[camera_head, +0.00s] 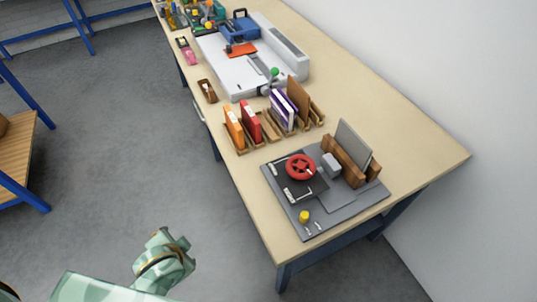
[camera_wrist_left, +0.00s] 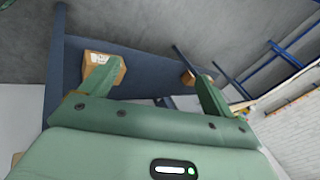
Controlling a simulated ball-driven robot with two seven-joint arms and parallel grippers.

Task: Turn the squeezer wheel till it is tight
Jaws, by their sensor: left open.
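The squeezer wheel (camera_head: 300,167) is a red ring with spokes, in the head view. It sits over a black plate (camera_head: 297,189) on a grey base board (camera_head: 350,203) near the table's front end. A grey block (camera_head: 330,165) stands just right of the wheel. My left gripper (camera_wrist_left: 152,65) is open in the left wrist view, with nothing between its two green fingers. The wheel does not show in that view, so the gripper is away from it. A green part of my arm shows at the bottom left of the head view, off the table. My right gripper is not seen.
A yellow knob (camera_head: 304,216) sits at the board's front corner. A wooden rack (camera_head: 270,129) of folders lies beyond. Cardboard boxes (camera_wrist_left: 119,68) show past my left fingers.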

